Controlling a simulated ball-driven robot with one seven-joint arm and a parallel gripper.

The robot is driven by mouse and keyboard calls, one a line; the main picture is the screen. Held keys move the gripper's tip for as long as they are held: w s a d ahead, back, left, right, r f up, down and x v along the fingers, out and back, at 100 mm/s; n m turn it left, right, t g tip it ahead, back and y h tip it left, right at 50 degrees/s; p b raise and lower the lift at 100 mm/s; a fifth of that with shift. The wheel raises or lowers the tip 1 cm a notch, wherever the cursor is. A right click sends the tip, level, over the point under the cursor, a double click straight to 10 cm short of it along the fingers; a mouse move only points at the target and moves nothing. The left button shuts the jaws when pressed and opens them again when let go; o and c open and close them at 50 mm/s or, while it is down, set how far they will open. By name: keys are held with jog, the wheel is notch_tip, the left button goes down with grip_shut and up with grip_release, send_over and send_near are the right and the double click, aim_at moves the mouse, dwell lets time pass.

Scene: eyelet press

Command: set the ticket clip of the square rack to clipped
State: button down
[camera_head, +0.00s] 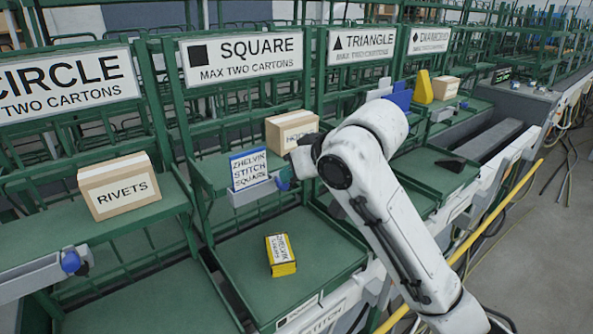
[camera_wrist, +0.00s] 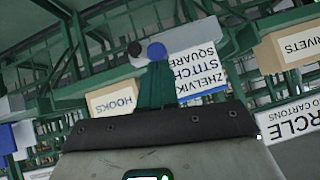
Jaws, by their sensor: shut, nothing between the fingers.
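The square rack's sign (camera_head: 243,57) stands above its shelf. A ticket card (camera_head: 249,169) reading "ZHELVIK STITCH SQUARE" with a blue band stands in a grey holder (camera_head: 252,192) on the shelf front. In the wrist view, which is upside down, the blue knob (camera_wrist: 156,50) is just beyond the tips of my gripper (camera_wrist: 155,68), beside a dark round part (camera_wrist: 135,49). My gripper is shut and empty. I cannot tell whether it touches the knob or how the clip is set.
A "HOOKS" carton (camera_head: 291,131) sits on the square shelf close to my wrist. A yellow box (camera_head: 280,255) lies on the lower green tray (camera_head: 320,257). A "RIVETS" carton (camera_head: 119,187) sits on the circle shelf at left. Green rack posts (camera_head: 170,120) stand around.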

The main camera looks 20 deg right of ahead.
jog(key=shift+r+p, duration=0.85)
jog(key=shift+p, duration=0.15)
jog(key=w+r+p+v, duration=0.2)
jog(key=v, duration=1)
jog(key=shift+s+d+r, duration=0.25)
jog(key=shift+d, duration=0.05)
